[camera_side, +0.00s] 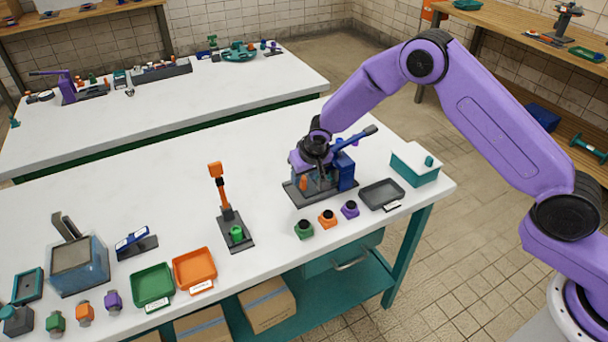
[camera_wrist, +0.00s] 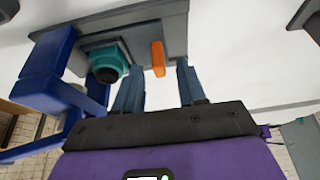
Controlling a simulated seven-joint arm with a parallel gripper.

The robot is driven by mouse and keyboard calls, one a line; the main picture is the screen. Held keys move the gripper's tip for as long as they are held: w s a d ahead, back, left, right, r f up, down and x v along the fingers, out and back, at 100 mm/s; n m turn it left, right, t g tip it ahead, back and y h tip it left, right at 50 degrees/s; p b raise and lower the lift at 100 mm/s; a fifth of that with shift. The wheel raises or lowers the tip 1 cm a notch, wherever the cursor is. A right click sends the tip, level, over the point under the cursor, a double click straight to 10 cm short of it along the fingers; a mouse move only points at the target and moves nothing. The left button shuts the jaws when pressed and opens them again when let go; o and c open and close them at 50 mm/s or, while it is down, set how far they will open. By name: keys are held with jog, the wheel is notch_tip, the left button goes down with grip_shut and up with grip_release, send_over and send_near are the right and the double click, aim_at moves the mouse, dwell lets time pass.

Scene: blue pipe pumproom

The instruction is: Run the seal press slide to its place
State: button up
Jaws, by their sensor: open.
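The seal press, with a blue frame (camera_side: 346,172) and a long blue lever, stands on a dark base plate (camera_side: 305,199) towards the right end of the bench. My gripper (camera_side: 316,186) is lowered at the press, left of its blue frame. In the wrist view my gripper (camera_wrist: 159,68) is open. An upright orange piece (camera_wrist: 158,58), possibly the slide's tab, shows between the finger lines; I cannot tell if either finger touches it. It also shows in the side view (camera_side: 303,184). A teal part with a black end (camera_wrist: 106,64) sits beside the left finger. The slide's track is mostly hidden.
Green (camera_side: 304,229), orange (camera_side: 328,219) and purple (camera_side: 350,209) small parts stand before the press. A grey tray (camera_side: 381,194) and teal-white box (camera_side: 415,164) are to its right. An orange-topped stand (camera_side: 224,205) is to its left, with clear bench between.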

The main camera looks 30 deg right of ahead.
jog(key=shift+w+f, duration=0.1)
jog(key=shift+f, duration=0.15)
grip_shut()
jog(key=shift+d, duration=2.6)
grip_release()
